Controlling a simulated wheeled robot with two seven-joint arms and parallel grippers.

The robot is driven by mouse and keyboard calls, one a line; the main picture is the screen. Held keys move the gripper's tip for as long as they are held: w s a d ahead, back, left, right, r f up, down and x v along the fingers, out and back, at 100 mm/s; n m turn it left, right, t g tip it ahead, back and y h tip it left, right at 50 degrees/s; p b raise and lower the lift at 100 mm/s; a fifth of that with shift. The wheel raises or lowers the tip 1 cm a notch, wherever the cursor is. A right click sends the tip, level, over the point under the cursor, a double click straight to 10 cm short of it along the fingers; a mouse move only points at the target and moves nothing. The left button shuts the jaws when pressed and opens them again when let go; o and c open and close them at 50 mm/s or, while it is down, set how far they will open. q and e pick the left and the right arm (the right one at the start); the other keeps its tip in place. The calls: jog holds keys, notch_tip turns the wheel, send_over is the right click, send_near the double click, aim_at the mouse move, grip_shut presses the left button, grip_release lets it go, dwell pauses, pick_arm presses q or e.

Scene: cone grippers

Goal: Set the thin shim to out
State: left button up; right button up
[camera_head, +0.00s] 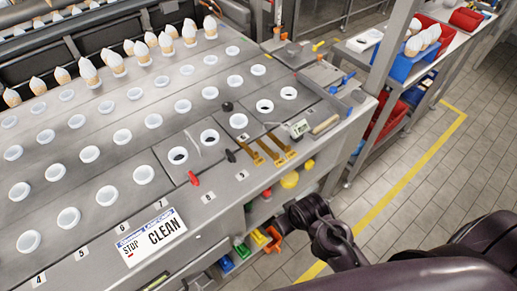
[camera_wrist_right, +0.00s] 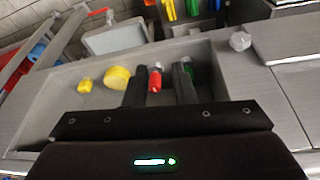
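Three brass-coloured strips (camera_head: 269,153) lie side by side at the front right of the machine's metal top in the head view. I cannot tell which thing, if any of these, is the thin shim. A red knob (camera_head: 266,193) sits on the front edge below them, and it also shows in the right wrist view (camera_wrist_right: 154,80). My right gripper (camera_wrist_right: 160,75) is open, its two dark fingers either side of the red knob in the picture; I cannot tell whether they touch it. My left gripper is not in view.
A large yellow knob (camera_head: 290,180), a small yellow knob (camera_head: 308,164) and a green knob (camera_wrist_right: 188,72) sit near the red one. White cups and cones fill the top. Tiled floor is open at right.

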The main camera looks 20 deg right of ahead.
notch_tip(320, 180, up, 9)
jog(key=w+t+p, duration=0.2)
jog(key=n+t+y, duration=0.1)
jog(key=t+y, duration=0.1)
jog(key=t, duration=0.3)
send_near(257, 154)
jog(key=f, duration=0.1)
jog(key=d+f, duration=0.1)
jog(key=s+f, duration=0.1)
jog(key=shift+s+d+f, duration=0.15)
jog(key=shift+d, duration=0.25)
jog(key=shift+w+a+r+n+t+y, duration=0.1)
jog(key=shift+w+a+n+t+y, duration=0.15)
jog(key=shift+w+t+y, duration=0.35)
jog(key=shift+w+a+r+n+t+y, duration=0.15)
jog(key=shift+w+n+t+y, duration=0.1)
jog(key=shift+w+t+y, duration=0.3)
jog(key=p+x, duration=0.2)
jog(key=x, duration=0.5)
jog(key=shift+a+f, duration=0.1)
jog(key=shift+f, duration=0.1)
jog(key=shift+c, duration=0.3)
grip_shut()
